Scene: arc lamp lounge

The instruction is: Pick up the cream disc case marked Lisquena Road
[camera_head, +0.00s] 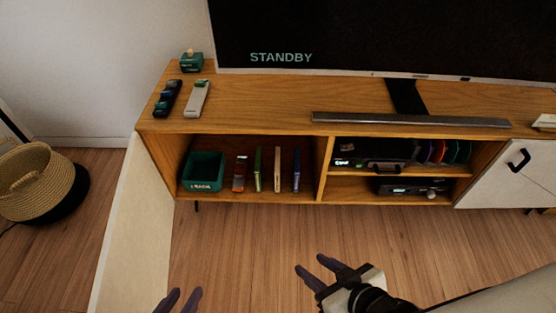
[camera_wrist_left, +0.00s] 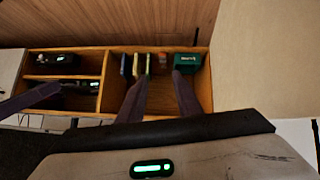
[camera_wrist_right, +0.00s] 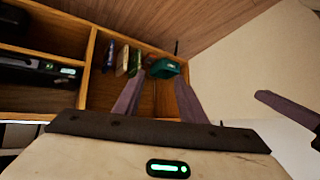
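A cream disc case (camera_head: 277,169) stands upright in the left open bay of the wooden cabinet, between a green case (camera_head: 258,170) and a blue case (camera_head: 296,170). Its marking is too small to read. The cream case also shows in the left wrist view (camera_wrist_left: 136,65) and the right wrist view (camera_wrist_right: 122,60). My left gripper (camera_head: 184,292) is open and empty at the bottom edge of the head view, in front of the cabinet. My right gripper (camera_head: 309,262) is open and empty, lower in the picture than the cases and apart from them.
A red-and-grey case (camera_head: 240,173) and a green bin (camera_head: 204,171) share the bay. Two remotes, a small green box (camera_head: 191,62), a soundbar (camera_head: 410,120) and a television (camera_head: 390,35) are on top. A pale panel (camera_head: 130,235) stands left of my left gripper. A basket (camera_head: 35,180) is far left.

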